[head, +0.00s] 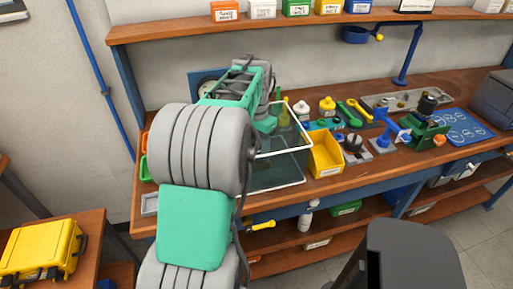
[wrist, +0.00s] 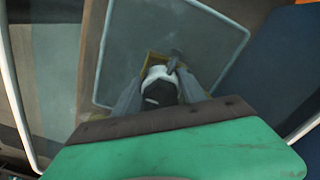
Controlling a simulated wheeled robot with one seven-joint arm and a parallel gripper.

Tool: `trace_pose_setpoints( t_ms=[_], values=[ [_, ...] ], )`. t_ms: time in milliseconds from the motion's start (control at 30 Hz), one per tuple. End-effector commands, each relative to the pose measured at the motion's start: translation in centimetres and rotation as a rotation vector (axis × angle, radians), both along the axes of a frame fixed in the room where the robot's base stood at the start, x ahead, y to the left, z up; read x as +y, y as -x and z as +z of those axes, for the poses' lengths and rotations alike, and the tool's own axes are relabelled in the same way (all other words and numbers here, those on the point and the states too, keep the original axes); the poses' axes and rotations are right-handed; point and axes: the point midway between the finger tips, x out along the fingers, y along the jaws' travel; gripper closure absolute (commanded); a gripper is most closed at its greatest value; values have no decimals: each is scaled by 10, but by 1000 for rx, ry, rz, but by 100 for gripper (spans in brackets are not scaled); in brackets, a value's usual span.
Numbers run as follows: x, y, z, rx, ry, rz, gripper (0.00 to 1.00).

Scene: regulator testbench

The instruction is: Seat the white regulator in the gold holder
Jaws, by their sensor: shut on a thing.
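In the wrist view, the white regulator (wrist: 158,76), with a dark part facing the camera, sits between the two grey fingers of my gripper (wrist: 161,84). My gripper is shut on it. A gold piece, apparently the gold holder (wrist: 153,57), shows just behind and around the regulator, inside a white-rimmed clear enclosure. I cannot tell whether the regulator is in the holder or only above it. In the head view, my arm reaches over the clear enclosure (head: 278,173) and hides the gripper, the regulator and the holder.
A yellow bin (head: 325,153) stands right of the clear enclosure on the wooden bench (head: 350,180). Tools, small bottles, a blue stand (head: 383,130) and a blue mat (head: 462,127) lie further right. A shelf (head: 290,25) with coloured boxes runs above. A yellow case (head: 40,250) is lower left.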

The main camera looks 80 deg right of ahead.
Motion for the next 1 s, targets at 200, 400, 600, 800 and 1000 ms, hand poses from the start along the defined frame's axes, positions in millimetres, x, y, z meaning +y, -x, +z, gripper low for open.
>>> trace_pose_setpoints(
  t_ms=[200,400,600,800,1000],
  values=[
    [-1,0,1,0,2,0,100],
    [-1,0,0,0,2,0,100],
    [-1,0,-2,-1,4,0,100],
    [-1,0,-2,-1,4,0,100],
    [-1,0,-2,0,2,0,36]
  ],
)
